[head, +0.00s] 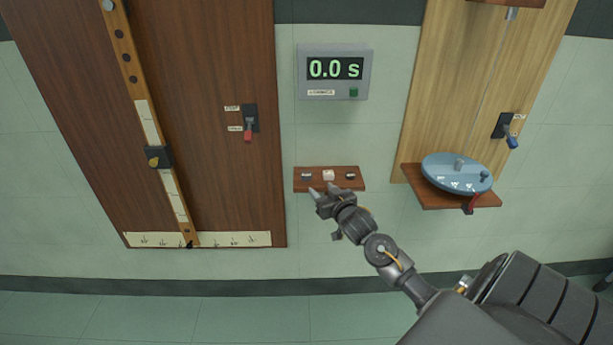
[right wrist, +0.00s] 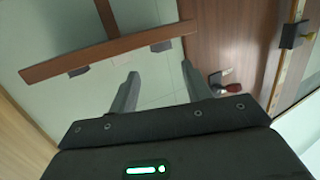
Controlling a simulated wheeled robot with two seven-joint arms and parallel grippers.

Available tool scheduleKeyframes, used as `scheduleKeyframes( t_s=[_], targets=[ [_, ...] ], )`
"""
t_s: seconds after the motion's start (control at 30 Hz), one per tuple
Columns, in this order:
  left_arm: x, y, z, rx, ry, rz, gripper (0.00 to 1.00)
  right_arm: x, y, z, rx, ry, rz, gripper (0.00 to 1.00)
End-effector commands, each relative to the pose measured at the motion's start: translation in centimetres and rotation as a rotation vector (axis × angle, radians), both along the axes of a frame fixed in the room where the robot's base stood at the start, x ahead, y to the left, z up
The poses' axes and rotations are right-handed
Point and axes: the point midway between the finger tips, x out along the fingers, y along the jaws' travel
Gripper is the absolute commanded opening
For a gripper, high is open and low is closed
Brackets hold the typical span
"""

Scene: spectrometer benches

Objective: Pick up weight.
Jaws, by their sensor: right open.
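A small wooden shelf (head: 300,187) is on the wall below the timer. On it are a dark piece at the left (head: 306,176), a white piece in the middle (head: 328,176) and a dark piece at the right (head: 350,176). They are too small to tell which is the weight. My right gripper (head: 321,189) is open at the shelf's front edge, with nothing visible between its fingers. In the right wrist view, the open fingers (right wrist: 160,72) are apart, with a wooden bar (right wrist: 110,49) beyond them. My left gripper is out of view.
A timer (head: 336,88) reads 0.0 s above the shelf. A dark wooden panel at the left (head: 215,70) carries a slanted rail and a red-handled switch (head: 248,130). A blue disc (head: 452,170) sits on a ledge at the right.

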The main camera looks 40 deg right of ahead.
Motion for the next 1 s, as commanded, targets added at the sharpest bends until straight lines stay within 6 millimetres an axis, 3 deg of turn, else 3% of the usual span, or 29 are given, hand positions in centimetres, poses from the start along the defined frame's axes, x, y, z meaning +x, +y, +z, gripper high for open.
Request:
scheduleKeyframes(
  t_s=[0.3, 0.67, 1.0],
  targets=[
    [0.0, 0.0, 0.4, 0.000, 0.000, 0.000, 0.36, 4.2, -1.1, -0.7, -0.001, 0.002, -0.001, 0.49],
    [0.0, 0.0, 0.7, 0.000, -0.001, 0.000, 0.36, 5.9, -1.5, -0.8, -0.001, 0.002, 0.000, 0.49],
    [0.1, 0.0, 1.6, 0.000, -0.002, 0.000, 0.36, 10.0, -2.5, -1.3, -0.001, 0.003, -0.001, 0.49]
  ],
)
